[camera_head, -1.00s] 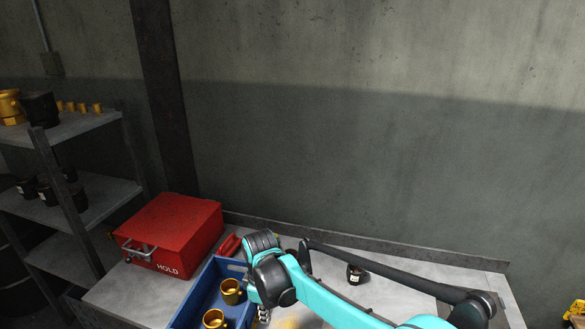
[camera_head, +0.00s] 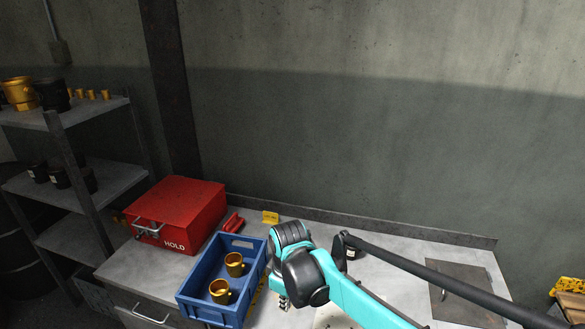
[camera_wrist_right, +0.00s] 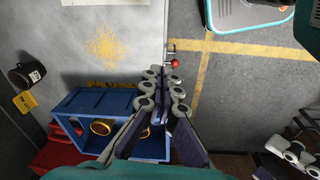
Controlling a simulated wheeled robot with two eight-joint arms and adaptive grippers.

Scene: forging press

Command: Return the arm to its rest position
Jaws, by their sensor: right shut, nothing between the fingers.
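My right arm comes in from the lower right in the head view, teal and dark grey. Its gripper (camera_head: 284,303) points down just right of the blue bin (camera_head: 190,302), partly hidden by the wrist. In the right wrist view the fingers of the right gripper (camera_wrist_right: 164,80) are together with nothing between them. The blue bin (camera_wrist_right: 85,100) lies beside and partly behind them. Two brass cup-like parts (camera_head: 234,260) (camera_head: 220,287) stand in the bin. A pale jointed piece (camera_wrist_right: 296,152) at the lower right of the wrist view looks like my left gripper; its jaws are unclear.
A red HOLD box (camera_head: 180,208) stands left of the bin on the grey bench (camera_head: 400,255). A dark cup (camera_wrist_right: 27,74) and a yellow tag (camera_wrist_right: 25,101) lie on the bench. A shelf (camera_head: 75,180) stands at left. Open floor (camera_wrist_right: 240,105) borders the bench.

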